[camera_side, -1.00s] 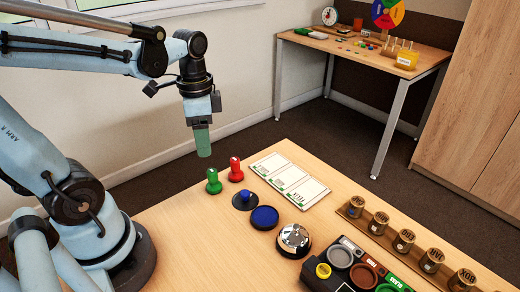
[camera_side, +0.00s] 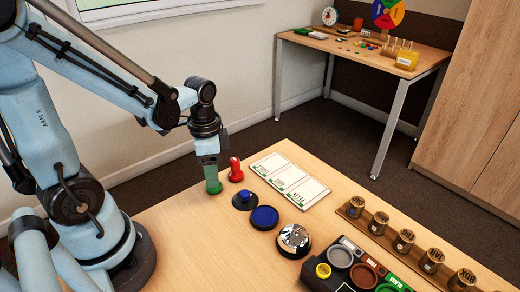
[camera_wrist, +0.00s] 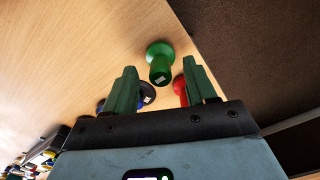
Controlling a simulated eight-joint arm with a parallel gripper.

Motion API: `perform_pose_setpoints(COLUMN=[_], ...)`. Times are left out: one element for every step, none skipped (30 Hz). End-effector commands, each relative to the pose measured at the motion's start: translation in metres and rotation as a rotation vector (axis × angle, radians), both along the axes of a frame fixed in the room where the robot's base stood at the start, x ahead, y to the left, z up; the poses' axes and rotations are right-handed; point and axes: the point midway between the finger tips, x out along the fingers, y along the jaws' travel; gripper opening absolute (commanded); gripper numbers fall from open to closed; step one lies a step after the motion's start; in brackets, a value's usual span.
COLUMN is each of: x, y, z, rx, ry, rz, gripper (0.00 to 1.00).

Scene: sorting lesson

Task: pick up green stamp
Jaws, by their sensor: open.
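The green stamp (camera_side: 214,188) stands upright on the table near its far left edge. In the side view my gripper (camera_side: 211,176) is lowered over it and hides its handle; only the base shows. In the wrist view the green stamp (camera_wrist: 160,65) shows whole, between and slightly beyond the two green fingers of my open gripper (camera_wrist: 160,85). I cannot tell whether a finger touches it. The red stamp (camera_side: 236,170) stands just right of it in the side view. In the wrist view the red stamp (camera_wrist: 180,88) is partly hidden behind the right finger.
The table's front left is clear.

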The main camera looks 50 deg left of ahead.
Motion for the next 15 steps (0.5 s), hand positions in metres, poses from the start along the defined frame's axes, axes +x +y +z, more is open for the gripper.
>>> perform_pose_setpoints(x=[0.0, 0.0, 0.0, 0.0, 0.0, 0.0, 0.0, 0.0, 0.0, 0.0, -0.001, -0.001, -0.001, -0.001, -0.001], y=[0.0, 0.001, 0.0, 0.001, 0.0, 0.001, 0.001, 0.0, 0.0, 0.0, 0.001, 0.0, 0.0, 0.0, 0.0], z=[-0.005, -0.008, -0.011, -0.013, -0.014, -0.016, -0.017, -0.018, -0.019, -0.019, -0.019, -0.019, -0.019, -0.019, -0.019], rx=[0.0, 0.0, 0.0, 0.0, 0.0, 0.0, 0.0, 0.0, 0.0, 0.0, 0.0, 0.0, 0.0, 0.0, 0.0], ry=[0.0, 0.0, 0.0, 0.0, 0.0, 0.0, 0.0, 0.0, 0.0, 0.0, 0.0, 0.0, 0.0, 0.0, 0.0], rz=[0.0, 0.001, 0.001, 0.0, 0.001, 0.001, 0.0, 0.0, 0.0, 0.0, 0.0, 0.0, 0.0, 0.0, 0.0], gripper=[0.56, 0.56, 0.56, 0.56, 0.56, 0.56, 0.56, 0.56, 0.56, 0.56, 0.56, 0.56, 0.56, 0.56, 0.56])
